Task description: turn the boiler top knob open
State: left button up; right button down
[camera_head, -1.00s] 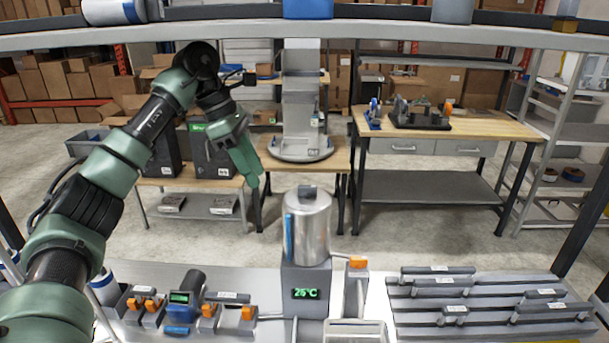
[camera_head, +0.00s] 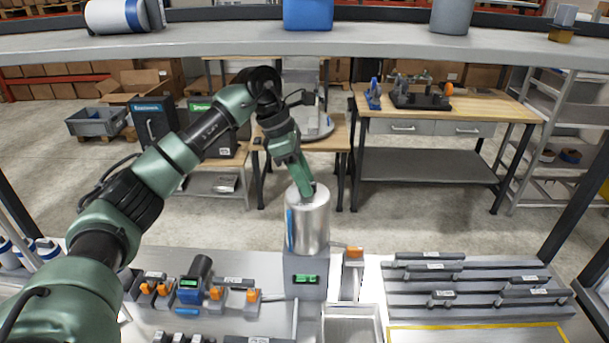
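The boiler (camera_head: 308,228) is a shiny metal cylinder on a grey base with a green display, at the middle of the bench. Its small dark top knob (camera_head: 312,187) is mostly hidden by my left gripper. My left gripper (camera_head: 306,192) points down at the boiler's lid, with its green fingers at the knob. I cannot tell whether the fingers touch the knob or are closed on it. My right gripper is not in view.
An orange-handled valve (camera_head: 354,252) stands just right of the boiler. Orange-knobbed dispensers (camera_head: 215,293) are on the left, and a grey rack (camera_head: 470,283) is on the right. An overhead shelf (camera_head: 240,45) crosses the top.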

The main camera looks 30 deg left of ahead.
pick_arm(q)
jog(key=shift+c, duration=0.2)
jog(key=shift+d, duration=0.1)
grip_shut()
jog(key=shift+f+n+t+b, duration=0.1)
jog(key=shift+n+t+b, duration=0.3)
jog(key=shift+n+b, duration=0.85)
jog(key=n+t+y+b, duration=0.1)
jog(key=n+b, duration=0.1)
jog(key=n, duration=0.1)
jog(key=shift+s+n, duration=0.1)
jog(key=shift+n, duration=0.25)
jog(key=n+y+b, duration=0.1)
jog(key=n, duration=0.2)
jog(key=n+y+b, duration=0.2)
jog(key=n, duration=0.1)
jog(key=shift+d+t, duration=0.2)
jog(key=shift+t, duration=0.2)
jog(key=n+y+b, duration=0.1)
jog(key=n, duration=0.1)
jog(key=n+b, duration=0.1)
jog(key=n, duration=0.2)
jog(key=shift+d+n+g+y, duration=0.1)
jog(key=shift+n+g+y, duration=0.2)
jog(key=shift+y, duration=0.1)
jog(key=shift+b, duration=0.3)
